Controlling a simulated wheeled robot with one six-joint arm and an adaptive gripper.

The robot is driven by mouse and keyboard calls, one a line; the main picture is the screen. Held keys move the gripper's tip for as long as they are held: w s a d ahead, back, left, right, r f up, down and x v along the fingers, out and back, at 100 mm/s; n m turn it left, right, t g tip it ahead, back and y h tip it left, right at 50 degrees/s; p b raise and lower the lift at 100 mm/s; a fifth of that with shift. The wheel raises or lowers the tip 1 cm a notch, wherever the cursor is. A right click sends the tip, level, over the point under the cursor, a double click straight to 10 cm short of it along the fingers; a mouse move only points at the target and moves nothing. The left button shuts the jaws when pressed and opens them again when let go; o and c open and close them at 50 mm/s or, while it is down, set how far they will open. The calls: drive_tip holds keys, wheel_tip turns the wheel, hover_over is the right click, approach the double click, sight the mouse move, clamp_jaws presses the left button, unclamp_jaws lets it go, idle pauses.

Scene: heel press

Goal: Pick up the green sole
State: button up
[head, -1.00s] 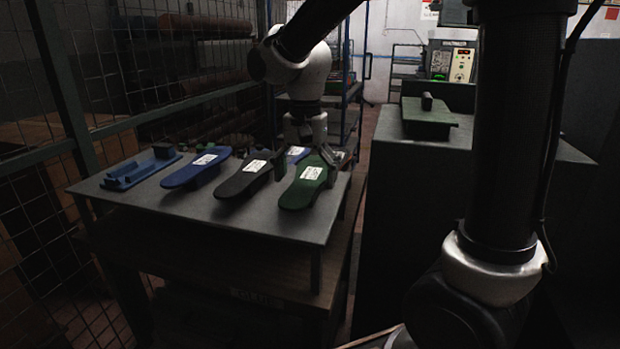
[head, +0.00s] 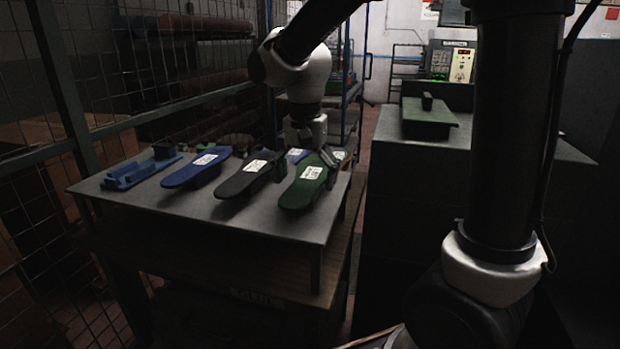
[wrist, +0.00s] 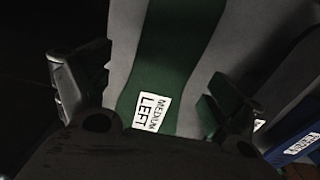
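The green sole (head: 293,198) lies on the grey table top at the right end of the row of soles, with a white label on it. In the wrist view the green sole (wrist: 168,70) runs between my fingers, and its label reads "MEDIUM LEFT". My gripper (head: 308,163) is low over the far part of the sole, one finger on each side. In the wrist view my gripper (wrist: 155,95) is open, with narrow gaps seeming to show beside the sole. Whether a finger touches it is hard to tell.
A black sole (head: 240,182) lies close left of the green one, then a blue sole (head: 190,174) and a blue fixture (head: 140,172). More labelled pieces lie behind my gripper, partly hidden. A dark machine block (head: 430,180) stands right of the table (head: 240,220); wire mesh is at left.

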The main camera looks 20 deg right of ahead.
drive_tip(key=c, duration=1)
